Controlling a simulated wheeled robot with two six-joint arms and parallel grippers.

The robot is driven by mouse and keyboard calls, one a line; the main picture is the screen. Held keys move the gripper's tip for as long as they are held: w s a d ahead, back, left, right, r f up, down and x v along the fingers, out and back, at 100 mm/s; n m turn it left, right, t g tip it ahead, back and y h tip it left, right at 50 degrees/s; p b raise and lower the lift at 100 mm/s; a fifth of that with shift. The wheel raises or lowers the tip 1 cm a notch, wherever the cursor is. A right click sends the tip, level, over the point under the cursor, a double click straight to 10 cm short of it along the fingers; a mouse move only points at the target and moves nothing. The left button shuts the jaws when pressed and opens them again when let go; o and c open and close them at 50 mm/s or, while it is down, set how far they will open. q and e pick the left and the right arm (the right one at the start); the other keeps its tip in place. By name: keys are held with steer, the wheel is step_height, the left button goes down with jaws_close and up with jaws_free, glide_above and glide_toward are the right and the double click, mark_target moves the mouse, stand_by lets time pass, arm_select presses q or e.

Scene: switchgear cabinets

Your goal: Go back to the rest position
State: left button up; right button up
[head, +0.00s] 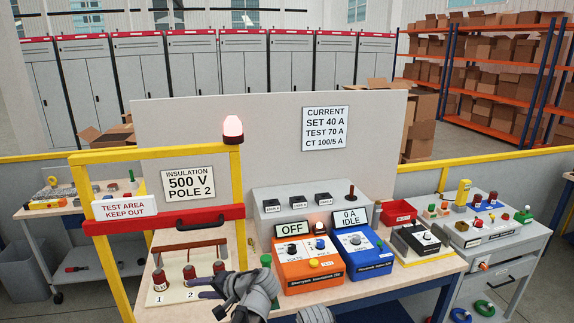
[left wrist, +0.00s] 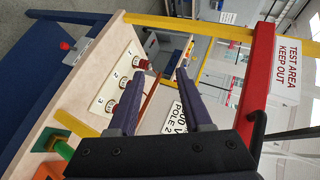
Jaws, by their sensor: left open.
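My left gripper (head: 203,289) is at the lower middle of the head view, just at the front right of the terminal plate (head: 166,297). In the left wrist view its two dark fingers (left wrist: 163,72) are spread with nothing between them. The plate carries red-capped terminals numbered 1, 2 and 3; terminal 1 (head: 159,280) and terminal 2 (head: 189,272) stand clear of the fingers in the head view. A grey part of an arm (head: 315,314) shows at the bottom edge; its fingers cannot be made out.
The orange tester (head: 308,262), reading OFF, and blue tester (head: 360,253), reading 0 A IDLE, stand to the right. A green knob (head: 266,261) is close to the gripper. A beacon (head: 233,129) glows red.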

arm_select(q)
steer(key=s+d+f+n+g+h, duration=0.1)
steer(key=s+d+f+g+h, duration=0.15)
steer(key=s+f+h, duration=0.55)
steer(key=s+d+f+m+g+h+b, duration=0.1)
steer(key=s+d+f+b, duration=0.3)
steer(key=d+f, duration=0.3)
steer(key=s+d+f+m+g+h+b, duration=0.1)
steer(key=s+d+f+b, duration=0.4)
steer(key=d, duration=0.5)
step_height(320, 180, down, 4)
steer(key=b, duration=0.2)
steer(key=shift+d+r+m+h+b, duration=0.25)
steer(key=shift+m+h+b, duration=0.05)
steer(key=shift+m, duration=0.1)
steer(key=shift+s, duration=0.1)
stand_by(0.6)
